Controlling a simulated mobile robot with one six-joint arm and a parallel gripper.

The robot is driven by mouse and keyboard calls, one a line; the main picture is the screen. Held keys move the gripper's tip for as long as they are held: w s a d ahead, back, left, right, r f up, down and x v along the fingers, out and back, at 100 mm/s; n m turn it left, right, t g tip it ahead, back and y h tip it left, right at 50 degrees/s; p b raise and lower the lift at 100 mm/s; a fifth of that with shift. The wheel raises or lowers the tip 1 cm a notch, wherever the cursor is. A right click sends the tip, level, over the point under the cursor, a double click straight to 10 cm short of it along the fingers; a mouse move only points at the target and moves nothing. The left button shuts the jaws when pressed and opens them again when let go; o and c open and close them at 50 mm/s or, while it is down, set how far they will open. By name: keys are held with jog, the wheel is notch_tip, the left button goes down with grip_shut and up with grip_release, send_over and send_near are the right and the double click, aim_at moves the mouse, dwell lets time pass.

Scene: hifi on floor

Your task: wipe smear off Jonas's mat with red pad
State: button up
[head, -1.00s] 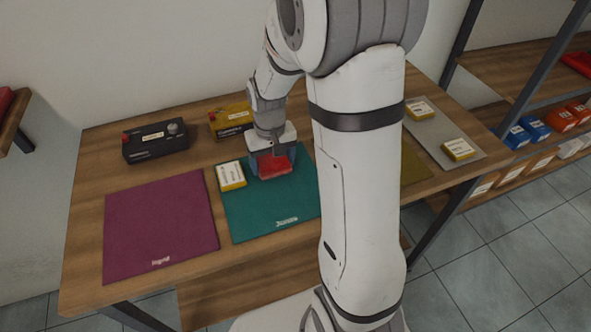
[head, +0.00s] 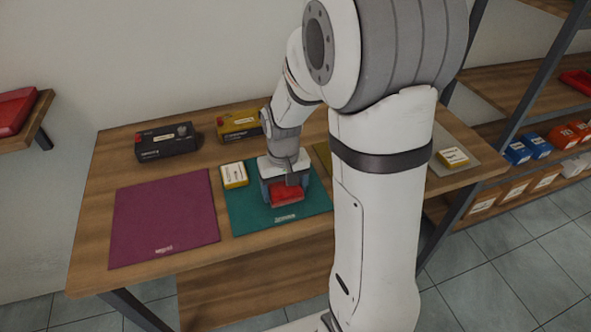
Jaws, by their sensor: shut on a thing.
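The red pad (head: 286,194) is held between the fingers of my gripper (head: 286,188). It is low over the teal mat (head: 246,215), near its middle, and seems to touch it. The teal mat carries a small white name at its front edge, too small to read surely. I see no smear on the part of this mat that shows; my gripper and the pad cover its middle. A yellow and white box (head: 234,175) sits at the teal mat's back left corner. My gripper is shut on the red pad.
A magenta mat (head: 165,220) lies to the left. A black device (head: 166,143) and a yellow device (head: 239,124) stand behind the mats. Another yellow and white box (head: 452,157) lies on a grey mat (head: 470,170) at right. My arm hides the table between.

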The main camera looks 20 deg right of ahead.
jog(key=shift+s+r, duration=0.1)
jog(key=shift+s, duration=0.35)
notch_tip(320, 180, up, 3)
jog(key=shift+w+f+p, duration=0.1)
jog(key=shift+w+p, duration=0.05)
jog(key=shift+p, duration=0.65)
jog(key=shift+r+p, duration=1.9)
jog(key=shift+r, duration=0.8)
jog(key=shift+f, duration=0.1)
